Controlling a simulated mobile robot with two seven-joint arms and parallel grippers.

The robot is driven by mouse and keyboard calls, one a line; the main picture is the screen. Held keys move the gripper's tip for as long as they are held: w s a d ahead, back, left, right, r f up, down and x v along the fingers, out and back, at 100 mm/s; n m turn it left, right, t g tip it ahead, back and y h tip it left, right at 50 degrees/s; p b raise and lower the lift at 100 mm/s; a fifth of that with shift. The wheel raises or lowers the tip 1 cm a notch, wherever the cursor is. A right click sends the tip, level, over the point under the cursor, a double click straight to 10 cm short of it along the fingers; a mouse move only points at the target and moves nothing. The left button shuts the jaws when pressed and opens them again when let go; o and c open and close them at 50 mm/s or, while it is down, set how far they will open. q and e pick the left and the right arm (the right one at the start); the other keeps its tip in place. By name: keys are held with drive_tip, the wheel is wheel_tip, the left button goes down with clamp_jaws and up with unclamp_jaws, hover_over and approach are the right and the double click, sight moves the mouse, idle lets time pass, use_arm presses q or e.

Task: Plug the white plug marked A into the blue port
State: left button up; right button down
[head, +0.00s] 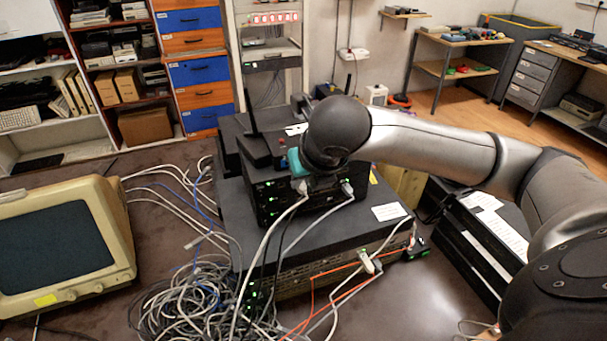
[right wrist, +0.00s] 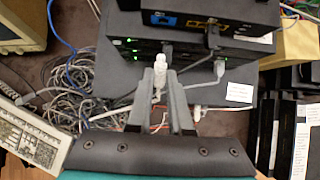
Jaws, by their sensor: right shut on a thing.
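My right gripper (right wrist: 160,68) is shut on a white plug (right wrist: 159,66), which shows between the fingertips. In the head view the right gripper (head: 302,179) is in front of the stacked black devices, and the white plug (head: 301,187) shows below it with a white cable hanging down. No letter is readable on the plug. The blue port (right wrist: 164,20) is on the upper black device, ahead of the plug and apart from it in the wrist picture. In the head view the port is hidden behind my arm. My left gripper is in neither view.
Yellow ports (right wrist: 207,24) sit right of the blue port, with a dark plug and cable close by. Another pale plug (right wrist: 219,68) is in the device below. A tangle of cables (head: 190,300) lies left of the stack, near an old monitor (head: 125,225).

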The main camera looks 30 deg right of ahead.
drive_tip(key=shift+w+d+p, duration=0.25)
drive_tip(key=shift+w+p, duration=0.05)
drive_tip(key=shift+w, duration=0.7)
drive_tip(key=shift+w+d+p, duration=0.2)
drive_tip(key=shift+w+p, duration=0.1)
drive_tip(key=shift+w, duration=0.7)
drive_tip(key=c, duration=1.4)
unclamp_jaws()
clamp_jaws()
drive_tip(key=shift+w+b, duration=0.1)
drive_tip(key=shift+b, duration=0.4)
drive_tip(key=shift+w+d+r+b, duration=0.1)
drive_tip(key=shift+w+d+b, duration=0.1)
drive_tip(key=shift+w+b, duration=0.45)
